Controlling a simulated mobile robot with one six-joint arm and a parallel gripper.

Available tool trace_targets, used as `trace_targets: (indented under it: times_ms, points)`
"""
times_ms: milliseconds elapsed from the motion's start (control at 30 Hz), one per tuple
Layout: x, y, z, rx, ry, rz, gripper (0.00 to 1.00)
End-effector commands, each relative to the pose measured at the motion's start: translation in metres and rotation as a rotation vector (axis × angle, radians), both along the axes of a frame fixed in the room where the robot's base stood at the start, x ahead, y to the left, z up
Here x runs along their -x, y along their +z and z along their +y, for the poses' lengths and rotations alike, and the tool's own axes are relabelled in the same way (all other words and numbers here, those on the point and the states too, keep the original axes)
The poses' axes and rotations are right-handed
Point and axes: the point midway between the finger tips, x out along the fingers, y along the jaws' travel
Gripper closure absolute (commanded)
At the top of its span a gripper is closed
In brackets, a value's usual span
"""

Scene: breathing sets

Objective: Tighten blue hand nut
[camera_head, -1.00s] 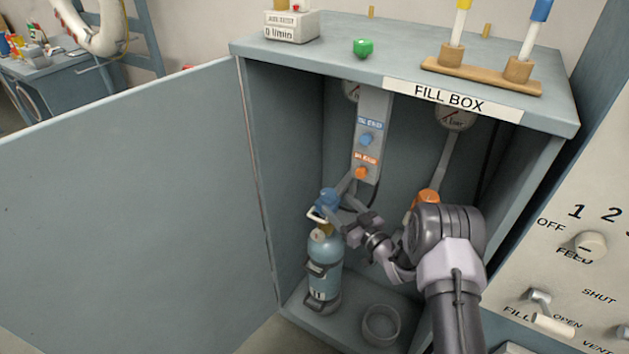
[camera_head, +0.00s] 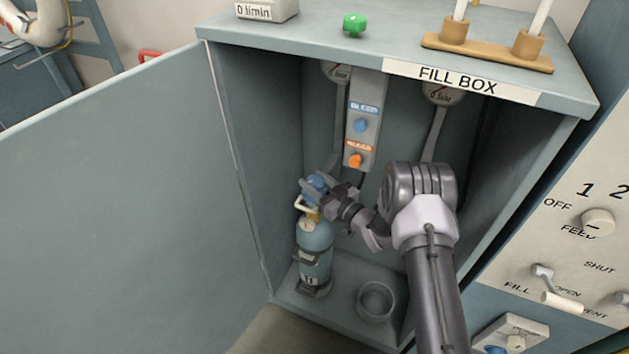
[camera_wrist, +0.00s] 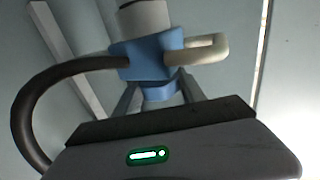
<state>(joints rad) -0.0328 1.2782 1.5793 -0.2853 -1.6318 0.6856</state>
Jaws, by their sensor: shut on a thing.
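The blue hand nut (camera_head: 317,185) sits at the top of the blue cylinder (camera_head: 315,250), which stands upright on the left of the fill box floor. My gripper (camera_head: 323,190) is at the nut, with its fingers around it. In the wrist view, a blue block (camera_wrist: 150,55) with a dark hose and a pale handle shows above the lower blue part (camera_wrist: 160,91), which lies between my gripper's fingers (camera_wrist: 158,98). The fingers are shut on the blue nut. The fingertips and the nut's far side are partly hidden.
The fill box (camera_head: 460,78) is open, with its door (camera_head: 110,200) swung left. An empty ring holder (camera_head: 376,301) is on the floor right of the cylinder. The blue bleed knob (camera_head: 361,125) and orange bleed knob (camera_head: 355,160) are on the back panel.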

Motion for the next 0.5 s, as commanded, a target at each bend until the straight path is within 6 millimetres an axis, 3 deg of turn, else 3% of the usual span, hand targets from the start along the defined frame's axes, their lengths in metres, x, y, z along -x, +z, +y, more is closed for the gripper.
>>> trace_targets:
  times_ms: [67, 500]
  points:
    - [-0.0001, 0.0, 0.0001, 0.0, 0.0, 0.0, 0.93]
    - [0.0006, -0.0003, 0.0013, 0.0, -0.123, 0.003, 0.93]
